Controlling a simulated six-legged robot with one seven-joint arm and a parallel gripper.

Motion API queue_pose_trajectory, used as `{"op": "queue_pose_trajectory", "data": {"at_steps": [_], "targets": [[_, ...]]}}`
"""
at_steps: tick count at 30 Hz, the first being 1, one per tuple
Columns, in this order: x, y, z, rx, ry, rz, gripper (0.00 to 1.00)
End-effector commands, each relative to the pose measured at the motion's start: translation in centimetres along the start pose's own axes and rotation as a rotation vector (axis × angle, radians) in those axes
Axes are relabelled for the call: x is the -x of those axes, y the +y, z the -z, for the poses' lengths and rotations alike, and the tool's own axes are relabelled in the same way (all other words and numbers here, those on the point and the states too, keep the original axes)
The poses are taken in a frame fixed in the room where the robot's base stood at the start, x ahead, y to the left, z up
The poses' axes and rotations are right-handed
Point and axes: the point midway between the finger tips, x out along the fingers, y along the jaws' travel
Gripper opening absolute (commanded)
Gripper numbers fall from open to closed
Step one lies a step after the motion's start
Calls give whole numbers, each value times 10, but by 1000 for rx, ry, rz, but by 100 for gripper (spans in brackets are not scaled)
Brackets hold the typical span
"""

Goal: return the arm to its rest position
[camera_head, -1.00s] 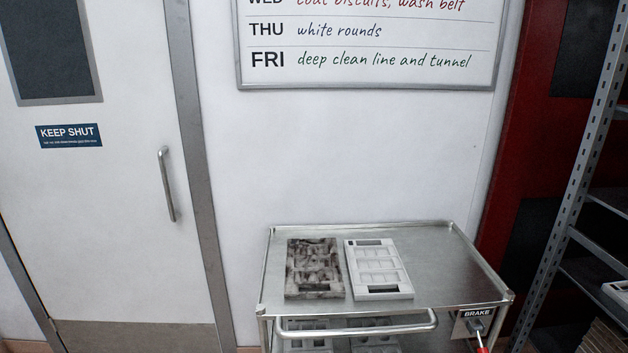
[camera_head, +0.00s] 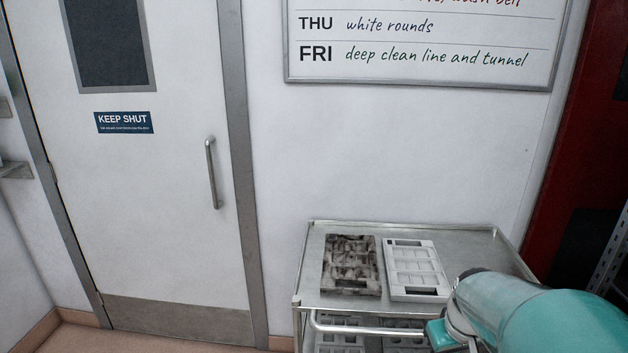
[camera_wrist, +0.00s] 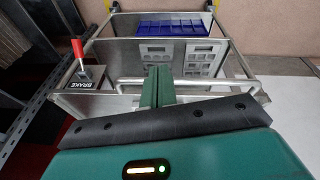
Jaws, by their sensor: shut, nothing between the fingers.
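My arm (camera_head: 530,310) comes in at the lower right of the head view, in front of the steel trolley's right part. Its green end piece is partly cut off by the lower picture edge. In the wrist view, my gripper (camera_wrist: 157,85) shows as two green fingers closed together, with nothing between them. The fingers point toward the trolley's handle side and overlap the push handle in the picture. Whether they touch it I cannot tell.
The steel trolley (camera_head: 470,247) carries a brown-smeared mould (camera_head: 350,265) and a clean white mould (camera_head: 416,268). More moulds and a blue tray (camera_wrist: 170,28) sit lower down. A red-tipped brake lever (camera_wrist: 78,50) sticks out. A closed door (camera_head: 170,200) is left.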

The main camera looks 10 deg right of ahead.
Motion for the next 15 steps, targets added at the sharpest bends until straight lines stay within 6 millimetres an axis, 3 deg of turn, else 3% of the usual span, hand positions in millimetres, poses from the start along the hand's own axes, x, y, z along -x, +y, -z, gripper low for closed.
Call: {"op": "queue_pose_trajectory", "data": {"at_steps": [1,7,15], "targets": [[15,-16,2,14,19,-14,0],[62,-68,-6,16,91,-30,0],[115,-124,-35,0,205,30,0]]}}
